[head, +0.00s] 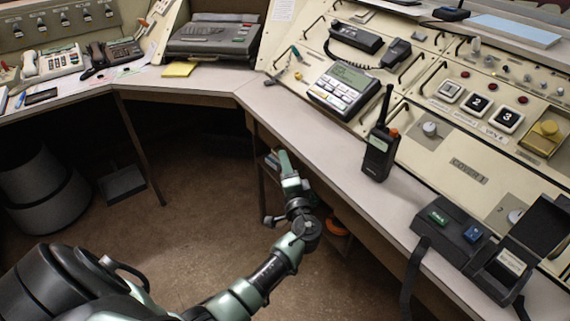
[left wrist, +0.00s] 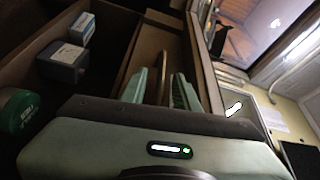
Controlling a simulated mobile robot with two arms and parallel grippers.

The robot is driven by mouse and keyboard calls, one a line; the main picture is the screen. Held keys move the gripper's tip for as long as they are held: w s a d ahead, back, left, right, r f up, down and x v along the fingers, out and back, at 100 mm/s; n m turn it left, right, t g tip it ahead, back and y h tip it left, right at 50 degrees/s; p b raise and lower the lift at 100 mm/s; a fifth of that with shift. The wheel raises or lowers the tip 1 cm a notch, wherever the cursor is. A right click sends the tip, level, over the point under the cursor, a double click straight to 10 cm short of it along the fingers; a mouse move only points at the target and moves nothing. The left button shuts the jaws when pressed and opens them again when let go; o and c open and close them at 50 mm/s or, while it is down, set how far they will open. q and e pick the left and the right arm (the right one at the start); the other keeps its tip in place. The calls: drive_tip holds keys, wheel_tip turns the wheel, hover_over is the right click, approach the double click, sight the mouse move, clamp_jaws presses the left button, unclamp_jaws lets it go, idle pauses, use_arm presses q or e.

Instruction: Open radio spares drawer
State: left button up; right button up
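My left gripper (head: 287,165) reaches under the front edge of the desk in the head view. In the left wrist view its two pale green fingers (left wrist: 159,90) stand apart on either side of a thin metal bar handle (left wrist: 162,66). The handle is on a brown front panel (left wrist: 147,48), apparently the drawer front, just under the desk edge. I see gaps beside the bar, so the fingers do not look closed on it. The drawer front is mostly hidden in the head view. My right gripper is not in view.
A brown compartment beside the panel holds small boxes (left wrist: 62,66) and a green-capped item (left wrist: 17,110). On the desk stand a handheld radio (head: 379,152) and an open black case (head: 470,240). An orange object (head: 337,226) shows under the desk.

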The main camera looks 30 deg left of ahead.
use_arm(q)
clamp_jaws()
drive_tip(key=shift+f, duration=0.1)
idle(1.3)
